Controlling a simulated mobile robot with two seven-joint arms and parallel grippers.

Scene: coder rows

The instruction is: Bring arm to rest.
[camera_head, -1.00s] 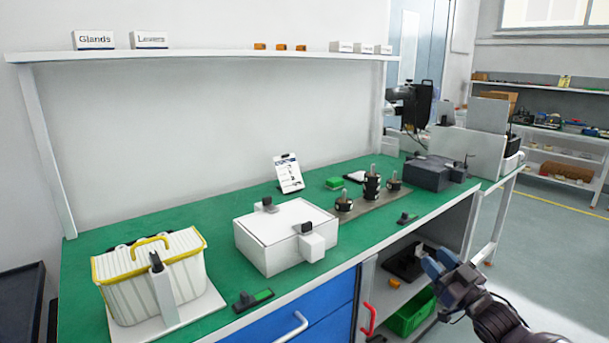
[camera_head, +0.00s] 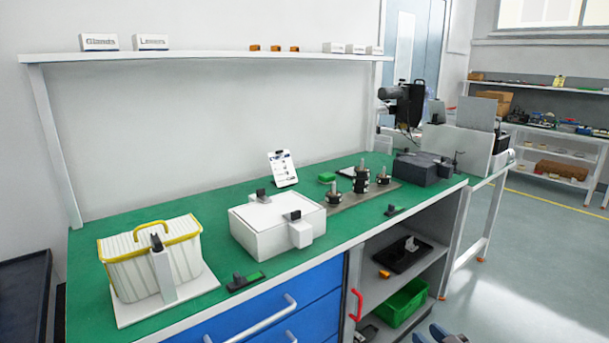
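My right gripper (camera_head: 438,335) shows only as dark blue tips at the bottom edge, right of the green crate. It is in front of the bench, over the floor, and touches nothing that I can see. Most of it and its arm are cut off, so its opening cannot be judged. My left gripper is out of view.
The green bench (camera_head: 330,211) carries a yellow-rimmed ribbed box (camera_head: 125,280), a white box (camera_head: 265,235), black cylindrical parts (camera_head: 361,183) and a dark grey box (camera_head: 420,170). Below are blue drawers (camera_head: 310,290) and a green crate (camera_head: 400,303). Floor at right is clear.

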